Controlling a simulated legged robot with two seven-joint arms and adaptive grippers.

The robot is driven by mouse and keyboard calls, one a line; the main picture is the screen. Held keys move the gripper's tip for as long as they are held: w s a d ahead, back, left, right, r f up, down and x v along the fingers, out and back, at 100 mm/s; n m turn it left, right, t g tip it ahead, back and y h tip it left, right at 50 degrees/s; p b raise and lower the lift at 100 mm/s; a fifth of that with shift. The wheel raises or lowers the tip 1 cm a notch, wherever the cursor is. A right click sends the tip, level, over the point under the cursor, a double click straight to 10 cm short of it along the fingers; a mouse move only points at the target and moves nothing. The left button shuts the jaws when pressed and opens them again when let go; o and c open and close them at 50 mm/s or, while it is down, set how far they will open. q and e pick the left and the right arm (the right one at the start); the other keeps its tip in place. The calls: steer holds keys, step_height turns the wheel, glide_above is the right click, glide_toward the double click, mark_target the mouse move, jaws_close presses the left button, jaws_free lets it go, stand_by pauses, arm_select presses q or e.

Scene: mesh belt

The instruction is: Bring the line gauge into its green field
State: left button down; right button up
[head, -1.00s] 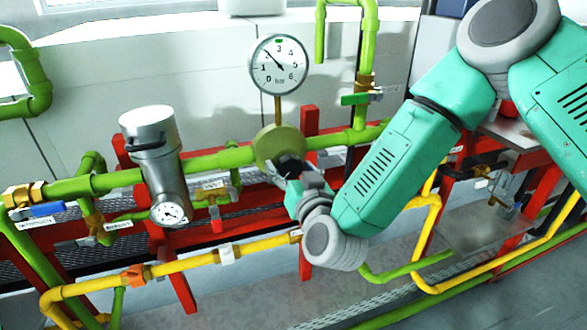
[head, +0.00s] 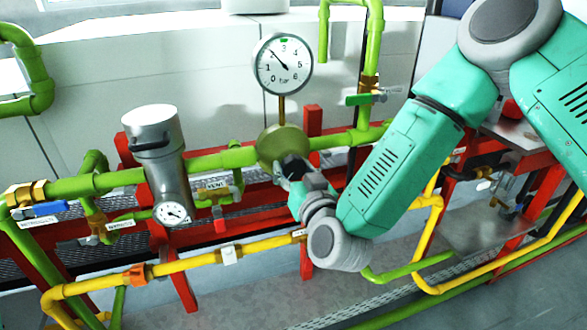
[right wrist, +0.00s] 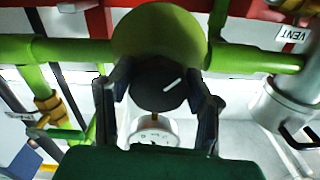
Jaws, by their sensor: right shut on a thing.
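The line gauge (head: 282,64) is a round white dial marked 0 to 6 bar, standing on a brass stem above the green pipe. A small green field (head: 284,40) sits at the top of its scale near 3. The needle points up and left, between 2 and 3, left of the green field. Below it is a round olive-green regulator body (head: 281,143) with a black knob (right wrist: 158,84) bearing a white mark. My right gripper (head: 290,168) is shut on the knob, one finger at each side in the right wrist view (right wrist: 160,98). My left gripper is not in view.
A silver filter canister (head: 157,150) with a small gauge (head: 172,213) stands left on the green pipe. A vent valve (head: 215,193) sits between it and the regulator. A yellow pipe (head: 190,262) runs below. A green-handled valve (head: 362,99) is at upper right.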

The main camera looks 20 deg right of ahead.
steer(key=shift+r+n+p, duration=0.25)
steer(key=shift+n+p, duration=0.25)
steer(key=shift+n, duration=0.4)
steer(key=shift+n+p, duration=0.35)
steer(key=shift+n, duration=0.55)
steer(key=n, duration=0.2)
steer(key=shift+n+p, duration=0.3)
steer(key=shift+p, duration=0.1)
steer(key=n, duration=0.3)
steer(key=shift+d+f+p, duration=0.1)
steer(key=shift+p, duration=0.2)
steer(key=shift+c, duration=0.2)
steer(key=shift+n, duration=0.5)
steer(key=o, duration=1.2)
steer(key=shift+s, duration=0.1)
steer(key=shift+s+f, duration=0.1)
